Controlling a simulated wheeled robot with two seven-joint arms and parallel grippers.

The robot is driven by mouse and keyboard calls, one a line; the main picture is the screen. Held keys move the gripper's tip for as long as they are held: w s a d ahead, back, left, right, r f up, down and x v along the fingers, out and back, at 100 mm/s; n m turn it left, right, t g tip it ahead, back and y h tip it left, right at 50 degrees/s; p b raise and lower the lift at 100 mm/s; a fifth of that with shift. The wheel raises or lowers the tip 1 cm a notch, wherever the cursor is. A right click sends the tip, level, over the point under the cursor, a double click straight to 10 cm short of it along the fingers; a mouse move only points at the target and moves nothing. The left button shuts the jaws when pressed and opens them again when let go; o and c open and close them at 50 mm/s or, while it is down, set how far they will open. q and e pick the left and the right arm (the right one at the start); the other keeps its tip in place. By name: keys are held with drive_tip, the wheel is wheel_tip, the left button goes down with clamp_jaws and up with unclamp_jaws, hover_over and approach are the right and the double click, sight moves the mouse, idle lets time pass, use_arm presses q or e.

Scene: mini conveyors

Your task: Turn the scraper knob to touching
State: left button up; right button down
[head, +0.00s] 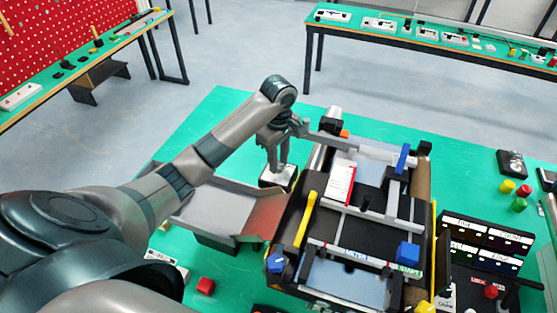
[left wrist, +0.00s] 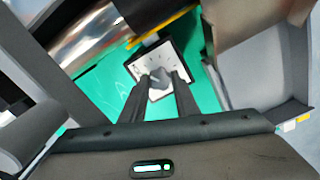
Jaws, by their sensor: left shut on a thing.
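The scraper knob (left wrist: 157,80) is a small grey knob on a white dial plate with a black border (left wrist: 175,60). The plate also shows in the head view (head: 268,181), at the left side of the conveyor, beside a sloped metal chute. My left gripper (head: 278,166) reaches down over the plate from above. In the left wrist view my left gripper (left wrist: 160,92) has its two dark fingers closed on the knob, one on each side. The markings on the dial are too small to read. The fingers hide the knob in the head view. My right gripper is not in view.
The black mini conveyor (head: 330,232) with a yellow bar (head: 305,220) and blue knobs stands right of the dial. A grey chute (head: 215,205) lies to its left. The green table is clear behind the arm.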

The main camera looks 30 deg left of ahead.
use_arm(q)
drive_tip(key=n, duration=0.5)
drive_tip(key=shift+r, duration=0.1)
drive_tip(key=shift+n, duration=0.4)
drive_tip(key=o, duration=1)
drive_tip(key=shift+o, duration=0.2)
drive_tip(key=shift+m, duration=0.4)
